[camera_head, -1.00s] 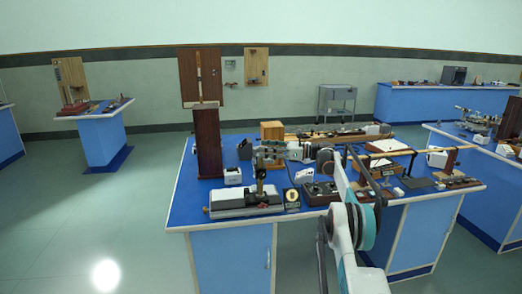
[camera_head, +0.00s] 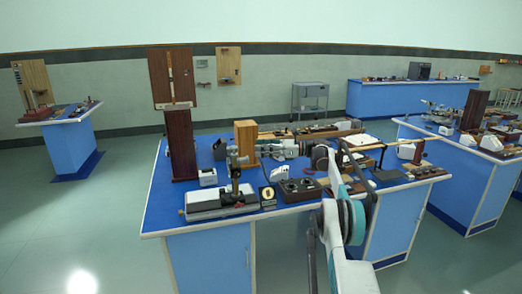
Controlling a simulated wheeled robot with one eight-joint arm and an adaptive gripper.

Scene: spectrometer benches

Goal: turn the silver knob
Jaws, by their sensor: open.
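The silver knob is too small to make out for certain in the head view. A silver-grey bench instrument (camera_head: 212,208) with a dark upright post (camera_head: 236,186) stands at the front left of the blue bench (camera_head: 185,240). My arm reaches in from the bottom right, and its wrist points left over the bench. My gripper (camera_head: 236,158) is small in the picture, near the top of that post. It appears open with nothing seen in it. I cannot tell whether it touches the post or is behind it.
A tall dark wooden block (camera_head: 181,145) stands left of my gripper. A light wooden box (camera_head: 246,136) is behind it. A dark control box (camera_head: 298,190) and a small white device (camera_head: 279,173) lie to the right. The floor left of the bench is clear.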

